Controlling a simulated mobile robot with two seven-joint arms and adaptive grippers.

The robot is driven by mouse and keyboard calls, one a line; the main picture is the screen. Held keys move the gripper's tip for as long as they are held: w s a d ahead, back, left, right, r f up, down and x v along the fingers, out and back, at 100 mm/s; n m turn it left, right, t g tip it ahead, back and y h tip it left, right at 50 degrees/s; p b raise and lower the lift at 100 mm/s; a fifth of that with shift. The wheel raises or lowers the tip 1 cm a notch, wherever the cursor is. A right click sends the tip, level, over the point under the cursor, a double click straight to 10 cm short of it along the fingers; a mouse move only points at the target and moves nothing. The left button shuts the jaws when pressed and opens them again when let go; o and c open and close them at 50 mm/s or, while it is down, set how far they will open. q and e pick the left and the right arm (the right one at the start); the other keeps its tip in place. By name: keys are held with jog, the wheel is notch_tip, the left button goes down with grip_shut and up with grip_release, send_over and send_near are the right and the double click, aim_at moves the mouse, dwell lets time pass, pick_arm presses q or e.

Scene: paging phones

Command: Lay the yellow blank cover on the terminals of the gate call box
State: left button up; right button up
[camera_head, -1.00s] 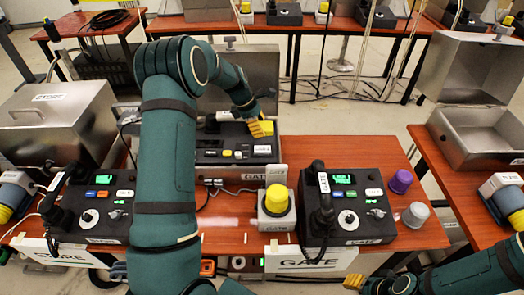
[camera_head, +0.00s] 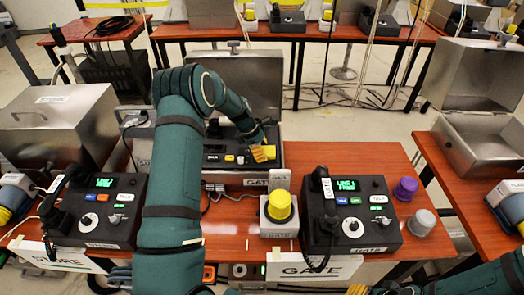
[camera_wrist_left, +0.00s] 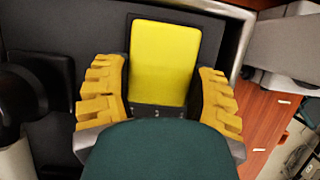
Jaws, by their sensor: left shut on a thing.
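The yellow blank cover (camera_wrist_left: 166,62) lies between the fingers of my left gripper (camera_wrist_left: 158,97), which is shut on it. In the head view the left gripper (camera_head: 262,153) is at the right part of the open gate call box (camera_head: 270,174), low over its black panel. The cover (camera_head: 270,148) shows only partly there. In the left wrist view it looks flat against or just above the dark panel; I cannot tell if it touches. The terminals are not clearly seen. My right gripper (camera_head: 357,290) is at the bottom edge, its state unclear.
The box's metal lid (camera_head: 250,85) stands open behind my left arm. In front are a yellow-capped beacon (camera_head: 280,207) and a black gate phone (camera_head: 350,215). Purple (camera_head: 405,189) and grey (camera_head: 421,222) caps stand to the right. A closed metal case (camera_head: 60,125) is at left.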

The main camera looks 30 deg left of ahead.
pick_arm(q)
jog(key=o, duration=1.2)
jog(key=shift+f, duration=0.1)
jog(key=p+v, duration=0.2)
jog(key=v, duration=1)
jog(key=shift+r, duration=0.2)
